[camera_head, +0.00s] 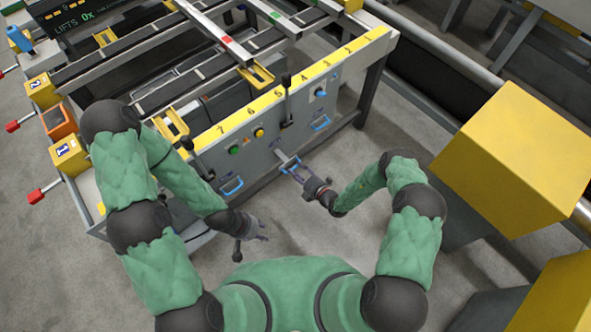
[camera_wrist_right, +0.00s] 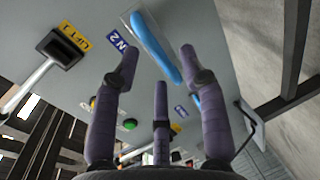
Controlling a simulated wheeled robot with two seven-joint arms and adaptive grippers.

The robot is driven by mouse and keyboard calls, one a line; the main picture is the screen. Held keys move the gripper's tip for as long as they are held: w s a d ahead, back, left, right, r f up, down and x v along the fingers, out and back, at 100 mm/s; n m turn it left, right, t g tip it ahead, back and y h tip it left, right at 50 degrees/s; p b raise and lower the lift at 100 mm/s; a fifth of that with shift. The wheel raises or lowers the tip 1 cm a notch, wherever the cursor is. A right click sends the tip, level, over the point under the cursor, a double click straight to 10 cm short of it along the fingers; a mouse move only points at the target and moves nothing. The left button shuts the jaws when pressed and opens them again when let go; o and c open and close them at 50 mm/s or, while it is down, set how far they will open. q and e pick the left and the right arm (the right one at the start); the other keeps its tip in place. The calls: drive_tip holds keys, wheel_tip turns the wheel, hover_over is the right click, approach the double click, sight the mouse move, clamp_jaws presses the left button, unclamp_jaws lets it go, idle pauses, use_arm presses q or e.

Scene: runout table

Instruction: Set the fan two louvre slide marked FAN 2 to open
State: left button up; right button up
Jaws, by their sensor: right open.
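A blue slide handle (camera_wrist_right: 152,45) sits on a pale plate of the grey panel, beside a blue label (camera_wrist_right: 120,40) of which "N 2" is readable. In the head view the blue handle (camera_head: 291,163) is low on the panel's front. My right gripper (camera_head: 301,175) is right in front of it. In the wrist view that gripper (camera_wrist_right: 160,62) is open, its fingers spread below and around the handle's lower end; I cannot tell whether they touch it. My left gripper (camera_head: 264,231) is open and empty above the floor, away from the panel.
Other blue handles flank it on the panel, one to the left (camera_head: 232,186) and one to the right (camera_head: 321,123). A green button (camera_head: 234,149) and a black-knobbed lever (camera_head: 286,82) are on the panel. A yellow block (camera_head: 510,155) stands at right.

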drive_tip(key=v, duration=1)
drive_tip(key=shift+s, duration=0.15)
drive_tip(key=shift+d, duration=0.1)
drive_tip(key=s+a+r+n+g+y, duration=0.2)
drive_tip(key=s+a+n+g+y, duration=0.2)
drive_tip(key=s+a+n+g, duration=0.5)
drive_tip(key=s+n+g+h, duration=0.2)
drive_tip(key=s+n+g, duration=0.4)
drive_tip(key=s+n, duration=0.55)
drive_tip(key=s+d+r+n+g+h, duration=0.1)
drive_tip(key=s+d+n+h, duration=0.2)
drive_tip(key=d+n+h, duration=0.75)
drive_tip(key=w+a+r+n+t+y, duration=0.3)
drive_tip(key=w+r+n, duration=0.1)
drive_tip(key=n, duration=0.9)
drive_tip(key=shift+w+a+n+t, duration=0.2)
drive_tip(key=shift+w+n+t, duration=0.15)
drive_tip(key=shift+w, duration=0.45)
